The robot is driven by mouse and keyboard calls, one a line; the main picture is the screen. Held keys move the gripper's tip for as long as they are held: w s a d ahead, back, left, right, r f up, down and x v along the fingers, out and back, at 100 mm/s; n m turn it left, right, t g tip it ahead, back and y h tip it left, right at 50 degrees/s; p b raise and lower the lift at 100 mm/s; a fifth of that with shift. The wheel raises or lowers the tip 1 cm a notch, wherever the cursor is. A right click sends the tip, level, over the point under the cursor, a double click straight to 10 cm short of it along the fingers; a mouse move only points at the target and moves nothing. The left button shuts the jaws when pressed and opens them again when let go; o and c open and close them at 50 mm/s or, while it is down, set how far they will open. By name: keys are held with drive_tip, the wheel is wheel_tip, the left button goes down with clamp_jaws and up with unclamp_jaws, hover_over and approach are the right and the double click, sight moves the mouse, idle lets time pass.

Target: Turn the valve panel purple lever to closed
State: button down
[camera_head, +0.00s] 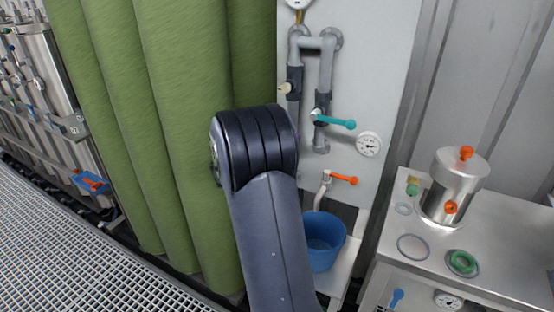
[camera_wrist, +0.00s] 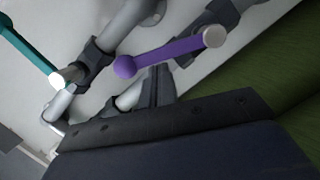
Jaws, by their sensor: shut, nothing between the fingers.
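The purple lever (camera_wrist: 170,52) shows in the wrist view, running from a round purple knob at its left to a pale round hub (camera_wrist: 213,36) at its upper right. It lies at a slant across grey pipework. My gripper (camera_wrist: 160,72) rises from the bottom of the wrist view, its dark fingers together and empty. Their tips are just below the middle of the lever; I cannot tell whether they touch it. In the head view, the valve panel (camera_head: 385,60) stands behind my arm. I cannot make out the purple lever or my gripper there.
A teal lever (camera_head: 335,121) sits on the right-hand pipe and also shows in the wrist view (camera_wrist: 30,50). A gauge (camera_head: 369,144) and an orange tap lever (camera_head: 342,179) are lower. A blue bucket (camera_head: 324,240) stands below.

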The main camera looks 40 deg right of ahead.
drive_tip(key=s+d+f+m+t+y+b, duration=0.2)
drive_tip(key=m+b, duration=0.7)
drive_tip(key=b, duration=1.8)
drive_tip(key=s+f, duration=0.2)
drive_tip(key=s, duration=0.1)
drive_tip(key=shift+s+d+f+b, duration=0.15)
drive_tip(key=shift+s+d+b, duration=0.1)
drive_tip(key=shift+b, duration=0.15)
drive_tip(key=s+a+r+p, duration=0.3)
drive_tip(key=a+r, duration=0.3)
drive_tip(key=a, duration=0.3)
drive_tip(key=shift+s+r, duration=0.25)
drive_tip(key=shift+s, duration=0.2)
